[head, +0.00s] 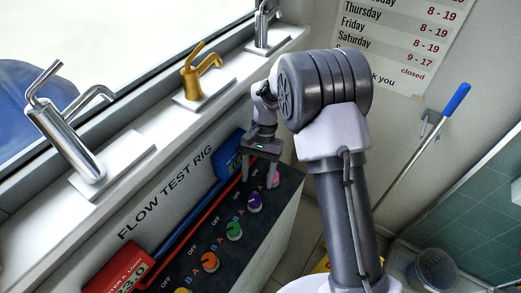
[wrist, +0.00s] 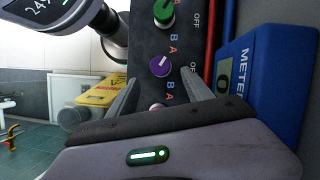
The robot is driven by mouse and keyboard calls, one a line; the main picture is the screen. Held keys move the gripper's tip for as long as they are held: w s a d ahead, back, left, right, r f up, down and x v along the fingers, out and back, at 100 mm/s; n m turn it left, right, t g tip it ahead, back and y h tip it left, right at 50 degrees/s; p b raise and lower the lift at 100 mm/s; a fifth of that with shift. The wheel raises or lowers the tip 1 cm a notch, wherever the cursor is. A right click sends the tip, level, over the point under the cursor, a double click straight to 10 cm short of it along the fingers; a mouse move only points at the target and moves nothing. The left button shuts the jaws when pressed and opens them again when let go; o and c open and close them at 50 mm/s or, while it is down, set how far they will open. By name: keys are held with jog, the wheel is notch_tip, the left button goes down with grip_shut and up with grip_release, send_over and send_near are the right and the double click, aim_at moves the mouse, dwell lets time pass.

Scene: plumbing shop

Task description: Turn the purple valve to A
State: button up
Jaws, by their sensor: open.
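The purple valve (head: 255,202) is a round knob on the dark top of the flow test rig, between a green knob and a pink knob. It also shows in the wrist view (wrist: 160,66), just beyond my fingertips, with a small pale mark on it. I cannot tell surely which label its mark points at. My gripper (head: 259,182) is open, fingers pointing down, near the rig's far end. In the wrist view my gripper (wrist: 165,95) has its fingers apart around the place of the pink knob (wrist: 156,106), which is partly hidden. Nothing is held.
The green knob (head: 234,231) and orange knob (head: 209,262) stand nearer in the same row. Red and blue pipes run beside the row. A blue meter (wrist: 258,85) stands close to my gripper. Taps, one of them gold (head: 198,72), line the sill above.

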jog(key=p+v, duration=0.2)
jog(key=v, duration=0.7)
jog(key=shift+r, duration=0.35)
jog(key=shift+w, duration=0.15)
jog(key=s+d+r+t+b, duration=0.3)
jog(key=s+r+t+b, duration=0.2)
jog(key=s+r+b, duration=0.35)
jog(key=s+d+f+t+b, duration=0.1)
jog(key=s+f+t+b, duration=0.1)
jog(key=s, duration=0.5)
jog(key=s+d+f+t+b, duration=0.1)
jog(key=s+f+t+b, duration=0.2)
jog(key=s, duration=0.5)
jog(key=shift+s+d+b, duration=0.2)
jog(key=shift+d+b, duration=0.1)
